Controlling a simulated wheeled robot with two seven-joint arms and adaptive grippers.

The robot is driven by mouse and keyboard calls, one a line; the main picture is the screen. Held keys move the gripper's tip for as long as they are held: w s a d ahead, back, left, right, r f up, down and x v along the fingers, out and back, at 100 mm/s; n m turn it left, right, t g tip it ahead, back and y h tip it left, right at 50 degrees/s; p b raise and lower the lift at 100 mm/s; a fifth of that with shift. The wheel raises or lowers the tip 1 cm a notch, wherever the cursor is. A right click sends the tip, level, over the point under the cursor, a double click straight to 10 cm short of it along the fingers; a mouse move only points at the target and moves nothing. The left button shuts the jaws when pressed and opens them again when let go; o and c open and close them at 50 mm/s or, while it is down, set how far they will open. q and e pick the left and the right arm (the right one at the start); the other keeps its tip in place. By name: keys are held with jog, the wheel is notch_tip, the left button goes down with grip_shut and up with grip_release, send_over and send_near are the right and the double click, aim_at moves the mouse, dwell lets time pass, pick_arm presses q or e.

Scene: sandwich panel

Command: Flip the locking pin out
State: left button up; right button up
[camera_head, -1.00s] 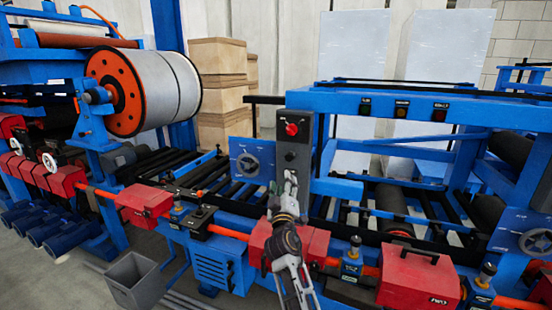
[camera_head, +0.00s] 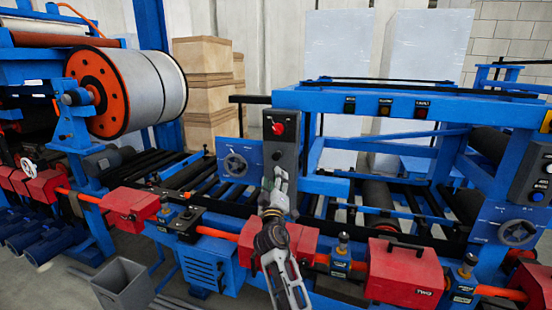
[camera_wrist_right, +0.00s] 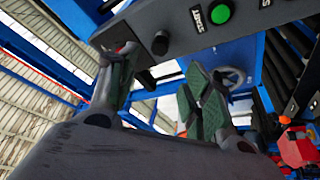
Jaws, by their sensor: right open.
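I cannot make out which part is the locking pin. Small upright posts with dark knobs, which may be latches, stand on the machine's front rail, one right of my right arm (camera_head: 341,245) and one farther right (camera_head: 466,267). My right gripper (camera_head: 275,174) is raised in front of the grey control box (camera_head: 286,158), overlapping its lower part in the head view. In the wrist view, the gripper's green-padded fingers (camera_wrist_right: 164,92) are apart with nothing between them. The control box with its green button (camera_wrist_right: 220,12) is just beyond. My left gripper is not in view.
A blue panel with a handwheel (camera_head: 235,164) is left of the control box. Red boxes (camera_head: 404,270) line the front rail. Rollers (camera_head: 378,200) lie behind. A grey bin (camera_head: 124,288) stands on the floor at the front left.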

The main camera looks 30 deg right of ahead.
aim_at(276, 158)
jog(key=p+x, duration=0.2)
jog(key=x, duration=0.6)
jog(key=shift+w+d+r+p, duration=0.15)
jog(key=shift+w+d+p, duration=0.05)
jog(key=shift+w+p, duration=0.1)
jog(key=shift+p+x, duration=0.4)
jog(key=shift+x, duration=1.55)
jog(key=shift+c, duration=0.2)
grip_shut()
